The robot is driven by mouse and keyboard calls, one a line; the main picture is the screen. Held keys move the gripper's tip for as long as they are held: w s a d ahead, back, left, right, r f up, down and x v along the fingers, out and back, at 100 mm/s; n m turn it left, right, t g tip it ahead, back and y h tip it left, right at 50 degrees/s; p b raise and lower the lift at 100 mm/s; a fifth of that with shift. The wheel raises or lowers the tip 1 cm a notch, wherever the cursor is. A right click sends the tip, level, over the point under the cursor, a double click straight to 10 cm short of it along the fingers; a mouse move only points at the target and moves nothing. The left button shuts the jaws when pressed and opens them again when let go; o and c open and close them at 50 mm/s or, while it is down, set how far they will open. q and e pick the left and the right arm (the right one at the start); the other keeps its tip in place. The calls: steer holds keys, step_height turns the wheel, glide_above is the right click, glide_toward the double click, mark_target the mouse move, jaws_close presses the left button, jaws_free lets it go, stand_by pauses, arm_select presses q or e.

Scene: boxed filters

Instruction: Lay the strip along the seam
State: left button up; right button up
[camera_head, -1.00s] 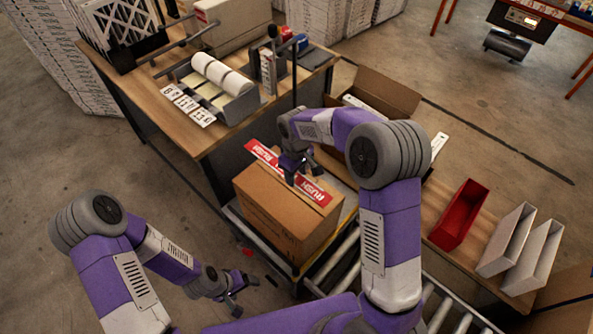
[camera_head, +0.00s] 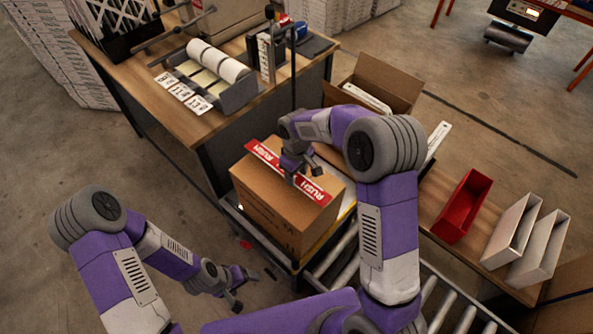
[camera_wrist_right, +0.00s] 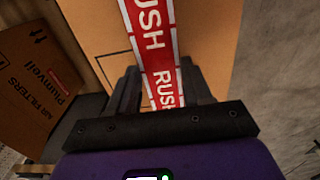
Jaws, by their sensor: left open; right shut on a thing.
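The strip (camera_head: 262,155) is red and white with RUSH printed on it. It lies lengthwise over the top of a brown cardboard box (camera_head: 268,205); I cannot tell whether it touches the cardboard along its length. My right gripper (camera_head: 293,172) is above the box top, shut on the strip near its middle and hiding part of it. In the right wrist view the strip (camera_wrist_right: 152,45) runs between the two dark fingers (camera_wrist_right: 160,92). The seam is not clearly visible. My left gripper (camera_head: 240,285) is open and empty, low at the near left of the box.
The box stands at the end of a roller conveyor (camera_head: 345,265). A wooden bench (camera_head: 195,130) with a label dispenser (camera_head: 215,75) is behind it. A red bin (camera_head: 463,205) and white trays (camera_head: 515,230) sit to the right. An open carton (camera_head: 375,85) is behind my right arm.

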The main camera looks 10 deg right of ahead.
steer(key=shift+f, duration=0.15)
steer(key=o, duration=0.9)
step_height(320, 180, up, 9)
steer(key=p, duration=0.6)
steer(key=shift+p, duration=0.3)
stand_by(0.5)
stand_by(0.4)
